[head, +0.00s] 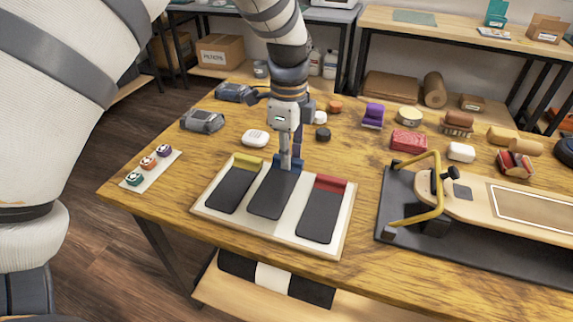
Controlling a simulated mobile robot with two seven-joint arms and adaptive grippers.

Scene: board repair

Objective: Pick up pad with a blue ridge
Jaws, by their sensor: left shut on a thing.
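The pad with the blue ridge (273,194) is a dark pad in the middle of a pale tray (270,226). Its blue ridge (281,177) is at its far end. My left gripper (288,165) points down and is shut on the blue ridge. I cannot tell whether the pad is clear of the tray. A dark pad with a yellow ridge (233,190) lies to its left, and one with a red ridge (320,215) lies to its right. My right gripper is not in view.
A skateboard deck (500,205) sits in a dark stand with a yellow bar (437,185) to the right. A white strip with small coloured wheels (150,167) lies at the left edge. Blocks, brushes and a purple item (373,115) fill the back. Bare wood lies in front of the stand.

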